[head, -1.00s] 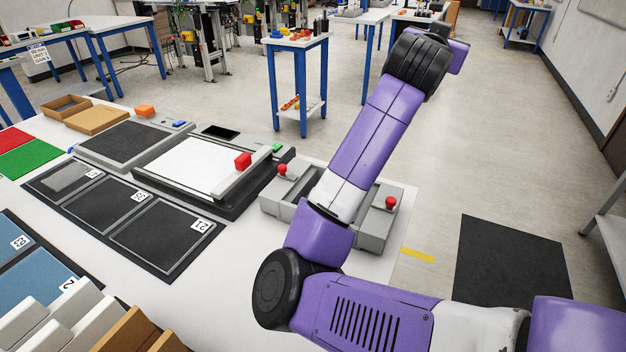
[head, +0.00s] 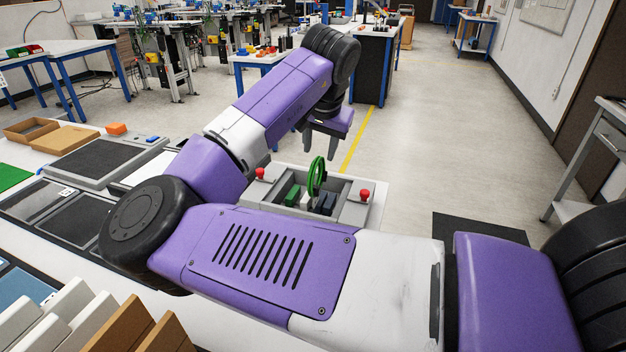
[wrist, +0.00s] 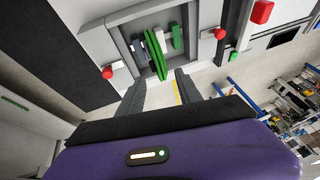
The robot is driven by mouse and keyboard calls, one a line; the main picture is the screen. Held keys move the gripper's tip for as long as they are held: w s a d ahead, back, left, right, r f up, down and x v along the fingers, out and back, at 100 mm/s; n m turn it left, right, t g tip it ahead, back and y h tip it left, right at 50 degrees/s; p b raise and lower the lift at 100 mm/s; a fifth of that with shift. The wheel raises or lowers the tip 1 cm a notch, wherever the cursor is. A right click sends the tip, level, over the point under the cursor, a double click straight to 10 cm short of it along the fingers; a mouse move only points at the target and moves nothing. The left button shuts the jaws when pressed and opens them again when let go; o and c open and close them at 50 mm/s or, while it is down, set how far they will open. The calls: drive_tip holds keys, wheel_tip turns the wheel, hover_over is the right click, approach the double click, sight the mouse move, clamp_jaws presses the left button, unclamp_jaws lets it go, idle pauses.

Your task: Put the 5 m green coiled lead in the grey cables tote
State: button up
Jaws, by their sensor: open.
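The green coiled lead (head: 317,176) stands on edge in a grey open-topped fixture (head: 352,213) with red knobs. In the wrist view the lead (wrist: 155,55) appears as narrow green loops seen from above, ahead of my fingers. My gripper (head: 320,146) is open and empty, pointing down, apart from the lead and above it. Both fingers of my gripper (wrist: 160,88) show in the wrist view with free space between them. I cannot pick out a tote marked for cables. My arm hides part of the fixture's near side.
A green block (head: 292,195) and dark blue blocks (head: 326,204) sit close around the lead in the fixture. Red knobs (head: 364,194) stick up at its sides. Trays and a brown box (head: 68,138) lie on the bench to the left. Open floor lies beyond the fixture.

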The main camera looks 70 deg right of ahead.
sight(317, 160)
drive_tip(key=x, duration=0.6)
drive_tip(key=shift+w+f, duration=0.2)
drive_tip(key=shift+w, duration=0.05)
clamp_jaws()
